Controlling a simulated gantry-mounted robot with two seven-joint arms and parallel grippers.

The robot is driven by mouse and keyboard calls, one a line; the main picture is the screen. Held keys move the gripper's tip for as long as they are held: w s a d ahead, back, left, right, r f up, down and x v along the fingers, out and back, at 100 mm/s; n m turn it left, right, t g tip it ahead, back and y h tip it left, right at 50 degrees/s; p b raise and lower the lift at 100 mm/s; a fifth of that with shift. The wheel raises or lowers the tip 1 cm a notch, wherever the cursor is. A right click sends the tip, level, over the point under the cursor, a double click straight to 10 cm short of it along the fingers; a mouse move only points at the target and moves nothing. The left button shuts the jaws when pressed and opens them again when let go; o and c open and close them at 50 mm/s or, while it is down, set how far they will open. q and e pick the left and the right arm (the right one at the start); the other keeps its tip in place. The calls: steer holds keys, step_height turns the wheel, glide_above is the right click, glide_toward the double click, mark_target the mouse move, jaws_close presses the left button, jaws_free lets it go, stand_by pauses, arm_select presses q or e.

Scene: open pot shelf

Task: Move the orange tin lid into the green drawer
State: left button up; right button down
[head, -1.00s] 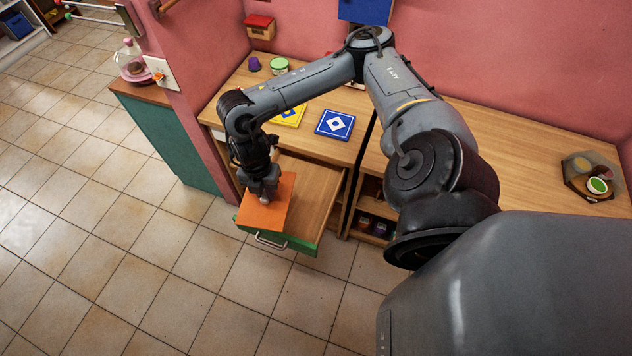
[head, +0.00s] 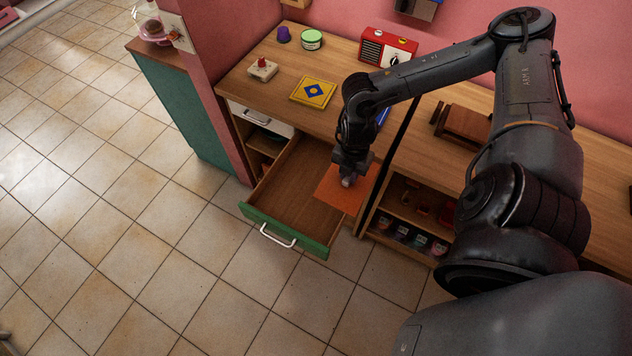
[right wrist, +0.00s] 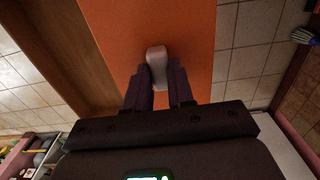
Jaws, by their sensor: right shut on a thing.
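The orange tin lid (head: 337,196) is a flat square plate with a pale knob, which shows in the right wrist view (right wrist: 156,62). My right gripper (head: 347,181) is shut on the knob from above. The lid is at the right side of the open green drawer (head: 285,232), overlapping its right wall in the head view; its height above the drawer is hard to tell. The wooden drawer floor (head: 296,190) left of the lid is bare. The lid also fills the middle of the right wrist view, with the fingers (right wrist: 158,82) around the knob. My left gripper is not in view.
The counter holds a yellow tile (head: 313,92), a red radio (head: 387,47), a green-lidded tin (head: 312,40) and a purple cup (head: 283,35). An open shelf (head: 408,212) with several small jars stands right of the drawer. The tiled floor in front is clear.

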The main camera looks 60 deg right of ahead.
steer(key=w+f, duration=0.2)
steer(key=w, duration=0.1)
steer(key=w+f+b, duration=0.1)
steer(key=w+f, duration=0.1)
steer(key=w, duration=0.2)
steer(key=w+f+b, duration=0.1)
steer(key=w+f, duration=0.1)
steer(key=w, duration=0.1)
steer(key=shift+w+a+f, duration=0.15)
steer(key=shift+w+f, duration=0.05)
steer(key=shift+w, duration=0.2)
steer(key=shift+f+b, duration=0.6)
steer(key=shift+f, duration=1.4)
steer(key=shift+f, duration=0.15)
steer(key=c, duration=1)
jaws_free()
